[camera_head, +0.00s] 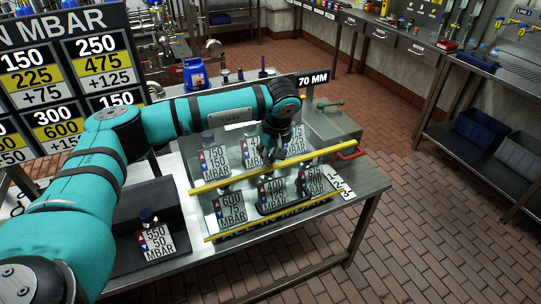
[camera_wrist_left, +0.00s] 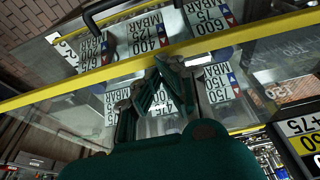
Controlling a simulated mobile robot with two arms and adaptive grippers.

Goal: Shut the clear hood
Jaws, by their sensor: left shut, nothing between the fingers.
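The clear hood (camera_head: 212,203) shows as a faint see-through panel with yellow edge bars, over the labelled valve blocks on the steel table. One yellow bar (camera_head: 230,182) crosses behind the front row; another (camera_head: 270,222) runs along the front. I cannot tell how far the hood is tilted. My left gripper (camera_head: 281,155) points down at the rear yellow bar, shut and empty. In the left wrist view its fingertips (camera_wrist_left: 165,66) are close to a wide yellow bar (camera_wrist_left: 70,82); whether they touch is unclear. My right gripper is not in view.
Valve blocks (camera_head: 231,208) stand in rows under the panel. A separate block (camera_head: 156,240) stands in a dark tray (camera_head: 125,262) at left. A red handle (camera_head: 348,151) sticks out at right. A pressure board (camera_head: 65,85) stands behind my left arm. The brick floor (camera_head: 430,230) at right is clear.

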